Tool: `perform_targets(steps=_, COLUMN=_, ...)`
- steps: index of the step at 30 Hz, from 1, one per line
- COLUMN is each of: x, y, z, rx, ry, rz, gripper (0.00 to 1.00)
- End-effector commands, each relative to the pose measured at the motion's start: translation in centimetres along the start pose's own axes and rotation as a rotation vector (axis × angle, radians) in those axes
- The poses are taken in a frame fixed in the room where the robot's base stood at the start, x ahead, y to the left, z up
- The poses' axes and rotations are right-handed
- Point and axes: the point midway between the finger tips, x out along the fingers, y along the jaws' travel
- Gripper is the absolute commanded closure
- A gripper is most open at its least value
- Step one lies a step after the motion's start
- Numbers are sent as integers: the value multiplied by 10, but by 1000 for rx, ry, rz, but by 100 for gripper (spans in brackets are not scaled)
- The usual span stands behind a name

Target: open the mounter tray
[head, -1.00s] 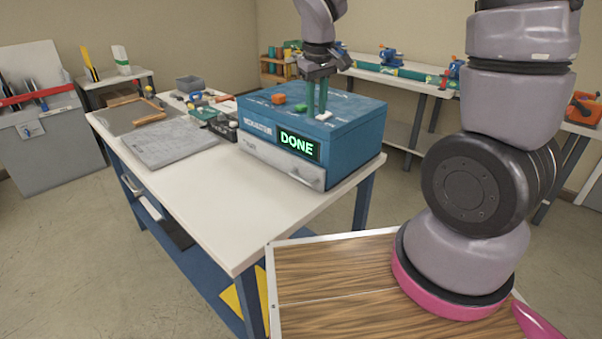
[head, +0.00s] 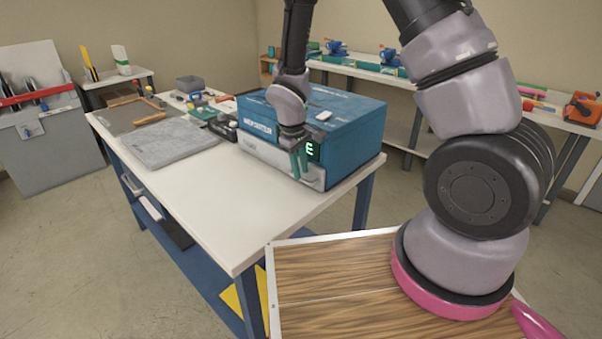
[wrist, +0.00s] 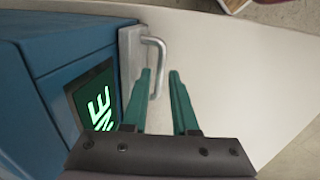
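The blue mounter (head: 345,135) sits on the white table, with its lit green display (head: 310,150) partly covered by my gripper. Its tray (head: 262,155) has a light grey front, low on the machine, and looks shut. In the wrist view the tray front (wrist: 130,50) carries a silver bar handle (wrist: 160,52). My gripper (head: 298,172) points down in front of the tray's right part. In the wrist view its green fingers (wrist: 160,76) are apart, and the handle bar shows between them. I cannot tell whether they touch it.
The white table top (head: 195,190) is clear in front of the mounter. A grey slab (head: 168,143) lies to the left, with small tools and boxes behind it. A wooden-topped surface (head: 330,285) is in the foreground.

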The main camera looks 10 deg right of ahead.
Motion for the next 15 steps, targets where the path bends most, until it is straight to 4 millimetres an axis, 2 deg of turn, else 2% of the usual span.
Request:
perform_targets(steps=3, x=12, y=0, z=0, rx=-1, ry=-1, rz=0, gripper=73)
perform_targets(steps=6, x=17, y=0, z=0, rx=-1, ry=1, rz=0, gripper=73)
perform_targets(steps=14, x=18, y=0, z=0, rx=-1, ry=2, rz=0, gripper=73)
perform_targets(steps=15, x=18, y=0, z=0, rx=-1, ry=2, rz=0, gripper=80)
